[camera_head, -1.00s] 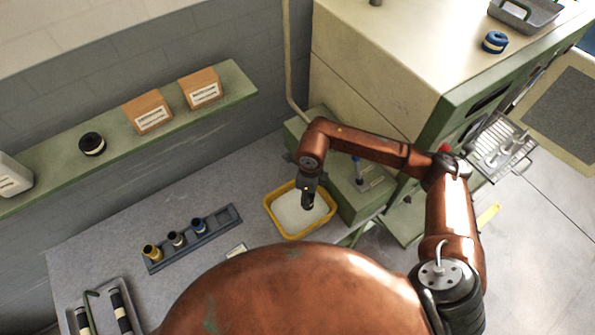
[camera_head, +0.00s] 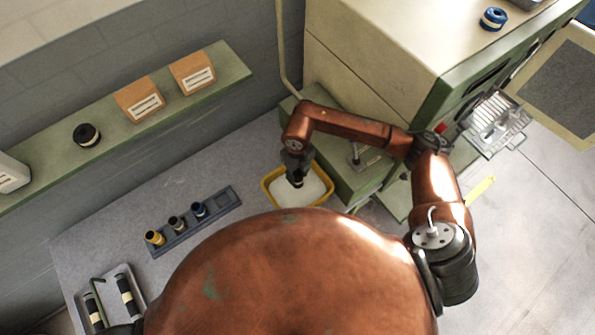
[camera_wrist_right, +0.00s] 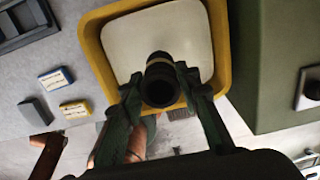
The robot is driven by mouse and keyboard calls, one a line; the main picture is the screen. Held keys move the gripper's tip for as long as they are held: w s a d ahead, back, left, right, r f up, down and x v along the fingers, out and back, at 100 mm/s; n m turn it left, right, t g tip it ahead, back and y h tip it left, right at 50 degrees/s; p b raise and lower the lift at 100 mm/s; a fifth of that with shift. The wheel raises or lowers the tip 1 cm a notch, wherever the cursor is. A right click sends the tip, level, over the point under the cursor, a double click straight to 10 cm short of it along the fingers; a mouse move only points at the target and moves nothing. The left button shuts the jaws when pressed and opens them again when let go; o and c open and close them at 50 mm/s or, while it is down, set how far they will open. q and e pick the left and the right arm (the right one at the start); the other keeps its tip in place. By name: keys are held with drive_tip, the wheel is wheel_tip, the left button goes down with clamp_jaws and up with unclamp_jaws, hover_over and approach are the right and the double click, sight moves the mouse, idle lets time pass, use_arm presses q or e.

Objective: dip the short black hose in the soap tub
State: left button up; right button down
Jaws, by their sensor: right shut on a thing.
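The soap tub (camera_head: 268,196) is a yellow tray with a pale, whitish fill, on the grey bench beside the green machine. My right gripper (camera_head: 297,178) is over the tub in the head view. In the right wrist view the right gripper (camera_wrist_right: 163,92) is shut on a short black hose (camera_wrist_right: 160,66) with a tan band. Its dark open end faces the camera, and its far end points at the pale fill (camera_wrist_right: 185,35). I cannot tell whether that end touches the soap. My left gripper is not seen.
A rack (camera_head: 196,222) with several small coloured-top pieces stands on the bench. A grey tray (camera_head: 136,272) holds black hoses with light bands at lower left. A shelf (camera_head: 221,66) carries boxes and a black coil. The green machine (camera_head: 345,183) stands close right of the tub.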

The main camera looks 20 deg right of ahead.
wheel_tip(320, 180, down, 9)
drive_tip(key=b, duration=0.6)
drive_tip(key=shift+r+b, duration=0.2)
drive_tip(key=shift+b, duration=0.2)
drive_tip(key=shift+r, duration=0.1)
idle(0.6)
wheel_tip(320, 180, up, 12)
drive_tip(key=p, duration=0.6)
idle(0.3)
idle(1.0)
